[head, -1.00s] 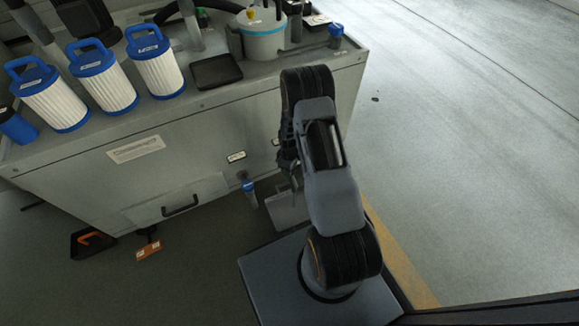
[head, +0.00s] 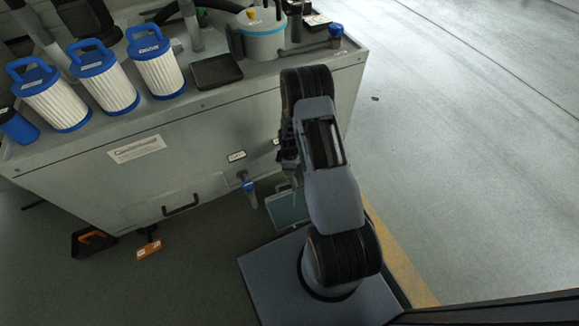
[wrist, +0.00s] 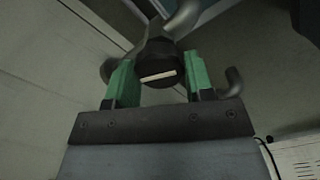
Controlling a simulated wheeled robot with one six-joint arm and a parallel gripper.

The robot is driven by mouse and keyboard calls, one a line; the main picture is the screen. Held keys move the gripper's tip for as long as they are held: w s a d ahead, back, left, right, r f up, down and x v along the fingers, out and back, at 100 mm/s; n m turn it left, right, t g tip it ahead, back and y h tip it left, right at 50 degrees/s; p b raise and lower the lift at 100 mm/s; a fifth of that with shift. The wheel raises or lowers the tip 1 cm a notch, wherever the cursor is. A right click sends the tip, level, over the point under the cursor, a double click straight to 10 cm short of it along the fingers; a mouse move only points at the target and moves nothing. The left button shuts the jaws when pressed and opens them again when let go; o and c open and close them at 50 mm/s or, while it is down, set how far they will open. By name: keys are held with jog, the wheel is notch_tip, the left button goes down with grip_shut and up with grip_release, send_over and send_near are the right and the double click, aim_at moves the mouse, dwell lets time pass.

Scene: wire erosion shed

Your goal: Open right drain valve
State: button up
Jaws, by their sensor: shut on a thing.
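My gripper (wrist: 158,82) has two green fingers, one on each side of a black round knob (wrist: 160,62) with a white bar across its face. The fingers are shut on this knob, which I take to be the right drain valve's handle. The white bar is nearly level in the wrist view, slightly tilted. Metal pipe parts show around the knob. In the head view my gripper (head: 288,160) is at the cabinet front, and my arm hides the right valve. The other drain valve, with a blue handle (head: 249,186), hangs free to the left.
The grey cabinet (head: 95,185) carries white filters (head: 108,85) with blue caps, a black tray (head: 216,71) and a round container (head: 263,42). A teal-grey container (head: 284,210) is on the floor below my gripper. Orange-marked tools (head: 148,250) lie left.

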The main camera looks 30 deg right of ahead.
jog(key=o, duration=0.9)
notch_tip(320, 180, up, 14)
jog(key=p, duration=0.5)
dwell(0.3)
jog(key=s+a+r+m+t+p, duration=0.1)
jog(key=s+a+r+m+p, duration=0.15)
jog(key=r+p, duration=1)
jog(key=s+a+r+m+t+p, duration=0.1)
jog(key=s+a+r+m+p, duration=0.2)
jog(key=r, duration=1.9)
jog(key=s+a+r+m+p, duration=0.1)
jog(key=s+r+m+p, duration=0.1)
jog(key=r, duration=0.6)
jog(key=s+a+r+m+t+p, duration=0.1)
jog(key=s+r+m+p, duration=0.1)
jog(key=s+r+p, duration=0.3)
jog(key=s+a+r+m+p, duration=0.2)
jog(key=s+r+p, duration=0.2)
jog(key=r+p, duration=0.3)
jog(key=shift+s+a+r+t, duration=0.1)
jog(key=shift+s+r+t, duration=0.05)
jog(key=shift+r, duration=0.9)
jog(key=shift+s+r+t, duration=0.1)
jog(key=shift+r+t, duration=0.05)
jog(key=shift+r, duration=0.85)
